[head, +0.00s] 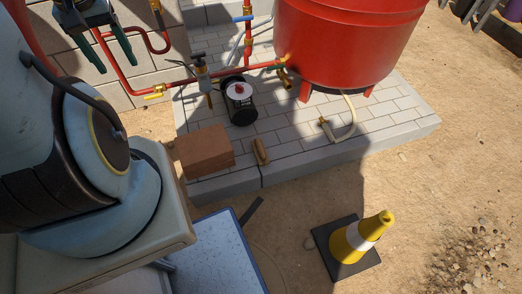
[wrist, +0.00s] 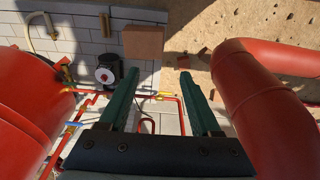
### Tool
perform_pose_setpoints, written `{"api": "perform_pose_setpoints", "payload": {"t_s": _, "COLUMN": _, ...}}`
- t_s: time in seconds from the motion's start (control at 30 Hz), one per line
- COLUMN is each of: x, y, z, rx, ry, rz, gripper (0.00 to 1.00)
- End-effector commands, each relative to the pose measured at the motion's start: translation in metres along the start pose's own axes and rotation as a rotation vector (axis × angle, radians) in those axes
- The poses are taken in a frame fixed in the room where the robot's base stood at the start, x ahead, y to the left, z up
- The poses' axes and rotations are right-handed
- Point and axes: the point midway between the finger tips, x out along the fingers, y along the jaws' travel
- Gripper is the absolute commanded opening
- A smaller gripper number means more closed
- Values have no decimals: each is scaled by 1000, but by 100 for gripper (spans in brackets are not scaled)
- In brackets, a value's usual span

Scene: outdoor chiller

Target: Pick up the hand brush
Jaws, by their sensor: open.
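The hand brush (head: 260,151) appears as a small, narrow tan-brown piece lying on the pale paved slab near its front edge, just right of a brown block. In the wrist view the brush (wrist: 105,25) is small near the top, left of the block, and its bristles cannot be made out. My gripper (head: 114,66) is at the upper left of the head view, above the red pipes and well apart from the brush. In the wrist view my gripper (wrist: 159,72) has its two green fingers spread, with nothing between them.
The brown block (head: 205,151) and a black can (head: 240,101) with a red-and-white top stand near the brush. Red pipes with valves (head: 200,72) run behind. A big red tank (head: 345,40) stands at the back. A yellow cone (head: 357,240) stands on sandy ground at front right.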

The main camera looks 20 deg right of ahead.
Motion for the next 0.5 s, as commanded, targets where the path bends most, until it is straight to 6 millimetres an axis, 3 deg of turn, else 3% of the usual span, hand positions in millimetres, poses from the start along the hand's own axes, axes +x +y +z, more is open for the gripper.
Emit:
{"api": "perform_pose_setpoints", "payload": {"t_s": 0.27, "x": 0, "y": 0, "z": 0, "rx": 0, "ry": 0, "rz": 0, "gripper": 65}}
{"api": "perform_pose_setpoints", "payload": {"t_s": 0.37, "x": 2, "y": 0, "z": 0, "rx": 6, "ry": 0, "rz": 0, "gripper": 70}}
{"api": "perform_pose_setpoints", "payload": {"t_s": 0.5, "x": 28, "y": 6, "z": -5, "rx": 105, "ry": 0, "rz": -8, "gripper": 70}}
